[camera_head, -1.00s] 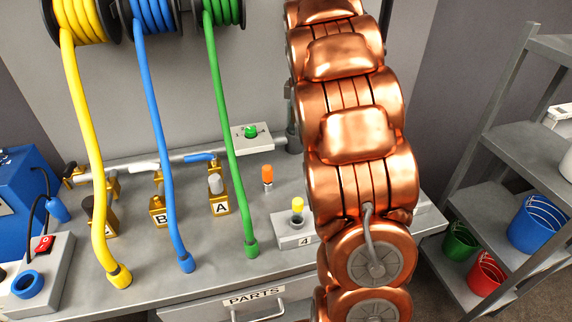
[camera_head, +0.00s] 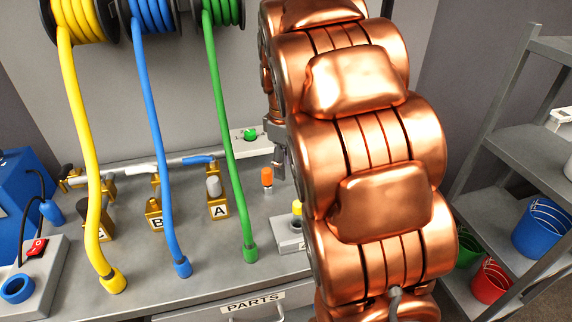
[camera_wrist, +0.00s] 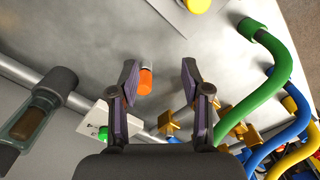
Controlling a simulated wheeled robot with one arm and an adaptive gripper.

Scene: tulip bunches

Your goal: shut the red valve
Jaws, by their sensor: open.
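I make out no clearly red valve. Brass valves stand on the bench along a pipe; the valve labelled A (camera_head: 217,200) has a grey knob and the valve labelled B (camera_head: 154,214) is left of it. A third brass valve (camera_head: 99,218) is partly behind the yellow hose. A small orange-capped piece (camera_head: 267,178) stands upright right of valve A. In the wrist view this orange piece (camera_wrist: 145,80) shows between the spread fingers of my gripper (camera_wrist: 159,76), nearer the left finger. My gripper is open and holds nothing; I cannot tell its height above the bench.
Yellow (camera_head: 91,160), blue (camera_head: 160,150) and green (camera_head: 232,150) hoses hang onto the bench. A green button box (camera_head: 252,141) is behind. A yellow-topped block (camera_head: 290,240) is partly hidden by my arm. A box with a red switch (camera_head: 36,248) stands left.

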